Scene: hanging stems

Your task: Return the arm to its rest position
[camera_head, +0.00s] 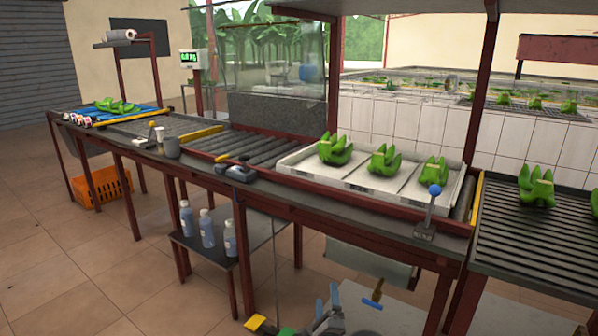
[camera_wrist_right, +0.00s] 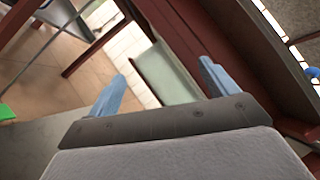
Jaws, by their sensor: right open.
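My right gripper (camera_head: 351,299) is low at the bottom of the head view, in front of and below the conveyor table. Its blue fingers also show in the right wrist view (camera_wrist_right: 162,74), spread apart with nothing between them. The gripper is open and empty. Most of the right arm is out of the picture. My left gripper is not in either view.
The table's front rail (camera_head: 300,193) runs above the gripper. A white tray (camera_head: 297,158) holds green banana clusters (camera_head: 384,161). A lever with a blue knob (camera_head: 430,205) stands at the table's right. Bottles (camera_head: 207,228) stand on a lower shelf (camera_head: 248,236). Tiled floor (camera_head: 110,280) is clear at left.

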